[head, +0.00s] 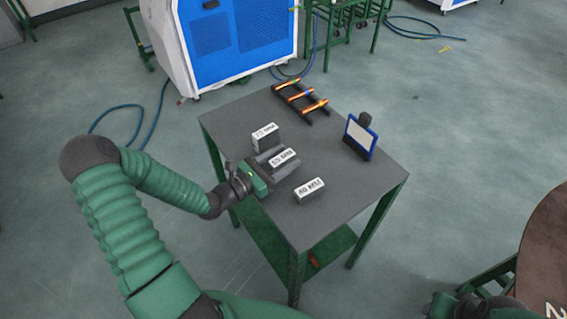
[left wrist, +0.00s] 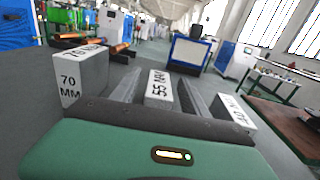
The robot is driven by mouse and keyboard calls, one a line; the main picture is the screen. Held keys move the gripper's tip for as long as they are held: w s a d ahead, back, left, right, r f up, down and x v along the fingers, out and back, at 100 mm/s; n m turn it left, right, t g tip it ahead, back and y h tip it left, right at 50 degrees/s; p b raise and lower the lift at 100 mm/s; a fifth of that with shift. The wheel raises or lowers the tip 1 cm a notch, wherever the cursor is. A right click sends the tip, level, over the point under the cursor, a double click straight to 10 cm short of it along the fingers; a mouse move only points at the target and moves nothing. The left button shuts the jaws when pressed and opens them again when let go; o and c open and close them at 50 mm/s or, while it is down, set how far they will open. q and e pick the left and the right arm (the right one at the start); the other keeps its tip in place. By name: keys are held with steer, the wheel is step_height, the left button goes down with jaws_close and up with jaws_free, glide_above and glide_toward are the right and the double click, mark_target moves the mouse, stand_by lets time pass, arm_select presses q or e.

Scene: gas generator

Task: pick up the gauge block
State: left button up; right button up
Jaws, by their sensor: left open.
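Three grey gauge blocks with white labelled tops stand on the dark grey table (head: 350,193). The 70 mm block (head: 265,137) is at the back left and also shows in the left wrist view (left wrist: 80,78). The 55 mm block (head: 284,158) is in the middle, and the 40 mm block (head: 310,190) is nearest the front. My left gripper (head: 274,160) is open and low over the table, with its fingers on either side of the 55 mm block. In the left wrist view that block (left wrist: 159,88) lies between the fingers; contact cannot be told.
A blue-framed display (head: 360,135) stands at the right. A blue and white machine (head: 235,40) is behind the table. The table's front right is clear.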

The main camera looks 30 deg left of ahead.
arm_select(q)
steer(key=shift+s+a, duration=0.15)
steer(key=shift+a, duration=0.15)
steer(key=c, duration=0.6)
steer(key=shift+d, duration=0.2)
jaws_close()
steer(key=shift+a+r, duration=0.1)
steer(key=shift+r, duration=0.05)
